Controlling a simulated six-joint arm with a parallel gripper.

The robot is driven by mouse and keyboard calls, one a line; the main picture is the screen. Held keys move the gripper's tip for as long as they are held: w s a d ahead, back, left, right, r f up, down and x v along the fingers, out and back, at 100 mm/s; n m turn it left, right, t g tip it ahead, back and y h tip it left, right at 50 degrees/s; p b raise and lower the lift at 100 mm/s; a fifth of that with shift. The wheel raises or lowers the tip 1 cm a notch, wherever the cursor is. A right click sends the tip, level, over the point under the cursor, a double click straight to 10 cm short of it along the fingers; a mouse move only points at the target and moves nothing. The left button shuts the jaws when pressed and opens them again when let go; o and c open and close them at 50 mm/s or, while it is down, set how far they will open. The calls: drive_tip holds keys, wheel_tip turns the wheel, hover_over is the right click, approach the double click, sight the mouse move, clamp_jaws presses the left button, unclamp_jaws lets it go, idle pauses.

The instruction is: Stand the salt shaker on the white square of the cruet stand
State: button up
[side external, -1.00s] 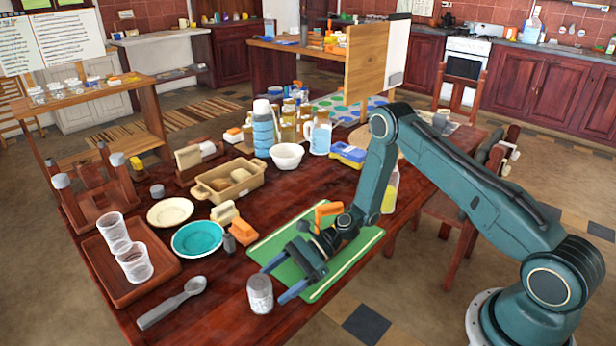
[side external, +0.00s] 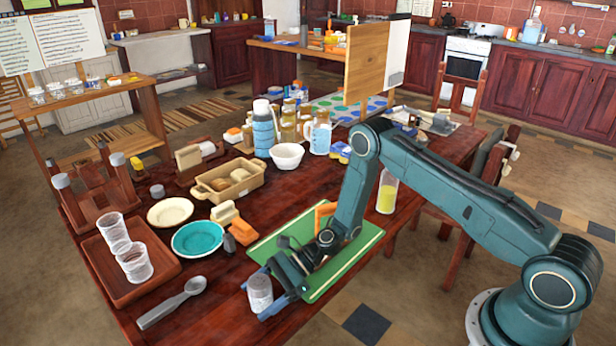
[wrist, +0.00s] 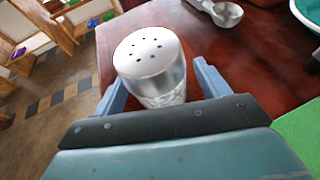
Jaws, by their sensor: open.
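The salt shaker (side external: 260,295), clear with a grey pierced metal top, stands upright near the front edge of the dark wooden table. In the wrist view the shaker (wrist: 149,55) stands between the two blue fingers, its holed top facing the camera. My gripper (side external: 263,298) is open, low over the table, with one finger on each side of the shaker. In the wrist view my gripper (wrist: 158,84) shows gaps beside the shaker, and its lower part is hidden by the gripper body. I cannot clearly make out the cruet stand or its white square.
A green board (side external: 350,262) lies under my wrist. A grey spoon (side external: 172,303), a wooden tray (side external: 108,284) with two glasses and a teal bowl (side external: 199,239) lie to the left. A baking dish (side external: 232,190) and several bottles stand behind. Bare table lies between spoon and shaker.

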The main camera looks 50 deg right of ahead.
drive_tip(key=shift+c, duration=0.2)
drive_tip(key=c, duration=1.1)
drive_tip(key=shift+r, duration=0.15)
wheel_tip(320, 180, up, 20)
idle(0.5)
idle(0.5)
